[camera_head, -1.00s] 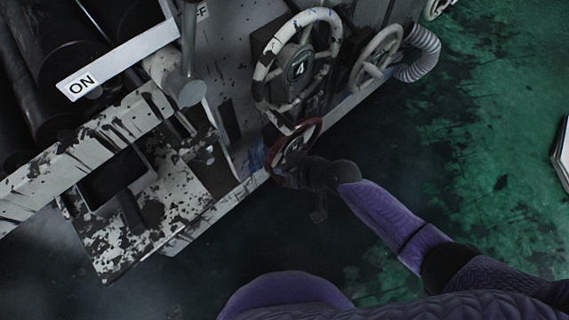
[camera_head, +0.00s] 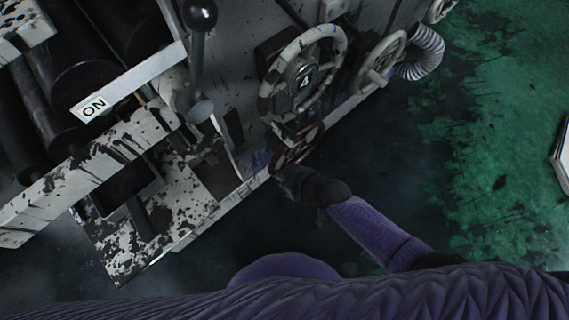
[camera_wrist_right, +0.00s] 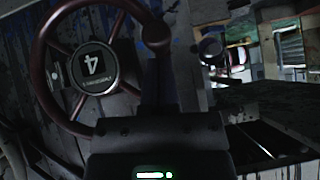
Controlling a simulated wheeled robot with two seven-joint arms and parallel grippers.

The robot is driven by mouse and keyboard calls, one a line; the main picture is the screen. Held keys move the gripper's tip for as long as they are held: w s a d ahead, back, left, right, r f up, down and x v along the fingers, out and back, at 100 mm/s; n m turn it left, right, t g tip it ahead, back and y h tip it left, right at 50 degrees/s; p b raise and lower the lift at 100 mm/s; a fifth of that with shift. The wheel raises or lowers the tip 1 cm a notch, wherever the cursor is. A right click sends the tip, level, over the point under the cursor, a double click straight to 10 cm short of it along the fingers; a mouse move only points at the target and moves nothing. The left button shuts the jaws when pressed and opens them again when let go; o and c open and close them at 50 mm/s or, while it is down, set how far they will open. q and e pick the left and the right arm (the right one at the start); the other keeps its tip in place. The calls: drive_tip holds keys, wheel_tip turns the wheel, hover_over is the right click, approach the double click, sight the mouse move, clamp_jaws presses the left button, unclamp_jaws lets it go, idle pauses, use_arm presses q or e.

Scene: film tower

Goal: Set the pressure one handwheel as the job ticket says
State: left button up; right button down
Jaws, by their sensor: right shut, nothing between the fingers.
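A small dark red handwheel (camera_head: 312,135) sits low on the machine's side, below a larger white wheel, in the head view. In the right wrist view the red wheel (camera_wrist_right: 42,75) fills the left side. Its dark hub plate (camera_wrist_right: 94,70) bears an upside-down 4 and small lettering I cannot read. My right gripper (camera_head: 287,172) is at the wheel's lower edge. In the wrist view my right gripper (camera_wrist_right: 157,65) is shut and empty, with its tips by a round reddish knob (camera_wrist_right: 156,38) at the rim; contact is unclear. My left gripper is out of view. No job ticket shows.
A large paint-chipped white wheel (camera_head: 306,78), also marked 4, stands just above the red one. Another pale wheel (camera_head: 379,63) and a ribbed hose (camera_head: 423,52) are to its right.

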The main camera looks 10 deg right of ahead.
drive_tip(key=shift+s+a+f, duration=0.1)
drive_tip(key=shift+f+h, duration=0.3)
drive_tip(key=shift+f, duration=0.05)
use_arm(q)
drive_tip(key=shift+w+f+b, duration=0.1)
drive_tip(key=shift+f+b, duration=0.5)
drive_tip(key=shift+b, duration=0.3)
use_arm(e)
drive_tip(key=shift+s+a+f, duration=0.1)
drive_tip(key=shift+f, duration=1.3)
